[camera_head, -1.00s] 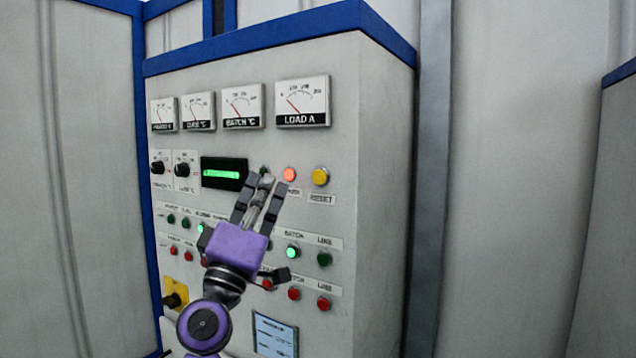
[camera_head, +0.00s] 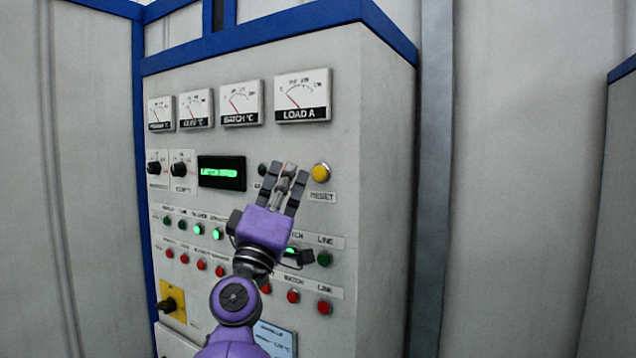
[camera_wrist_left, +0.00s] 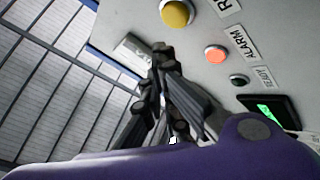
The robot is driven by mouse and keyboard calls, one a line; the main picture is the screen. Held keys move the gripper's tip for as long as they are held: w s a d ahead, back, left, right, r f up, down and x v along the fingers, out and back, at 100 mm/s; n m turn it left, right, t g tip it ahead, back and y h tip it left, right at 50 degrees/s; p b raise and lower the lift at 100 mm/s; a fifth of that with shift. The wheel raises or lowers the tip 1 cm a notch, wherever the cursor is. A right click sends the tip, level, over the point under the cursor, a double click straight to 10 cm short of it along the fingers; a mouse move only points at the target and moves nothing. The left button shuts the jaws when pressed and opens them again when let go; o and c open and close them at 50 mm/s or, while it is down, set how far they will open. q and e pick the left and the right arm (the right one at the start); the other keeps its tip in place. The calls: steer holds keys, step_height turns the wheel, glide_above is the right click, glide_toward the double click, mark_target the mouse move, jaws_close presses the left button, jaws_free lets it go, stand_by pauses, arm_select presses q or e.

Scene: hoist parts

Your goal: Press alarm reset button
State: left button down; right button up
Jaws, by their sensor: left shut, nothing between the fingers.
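The yellow reset button (camera_head: 320,172) sits at the upper right of the control panel, above a RESET label (camera_head: 322,197). It also shows at the top of the left wrist view (camera_wrist_left: 177,13). The orange-red alarm lamp (camera_wrist_left: 215,54) is beside it, next to an ALARM label (camera_wrist_left: 243,43); in the head view my gripper hides it. My left gripper (camera_head: 290,175) is shut and empty in front of the panel, left of and slightly below the yellow button, apart from it in the picture. My right gripper is not in view.
The panel front (camera_head: 345,130) carries gauges such as LOAD A (camera_head: 302,96), a green-lit display (camera_head: 222,172), selector knobs (camera_head: 182,169), several green and red buttons, and a yellow switch plate (camera_head: 171,301). Bare cabinet side (camera_head: 385,200) lies to the right.

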mark_target(320, 173)
arm_select(q)
steer(key=shift+w+d+b, duration=0.45)
steer(key=shift+w+d, duration=0.2)
steer(key=shift+w, duration=0.3)
stand_by(0.8)
steer(key=shift+w+d, duration=0.25)
steer(key=shift+w, duration=0.1)
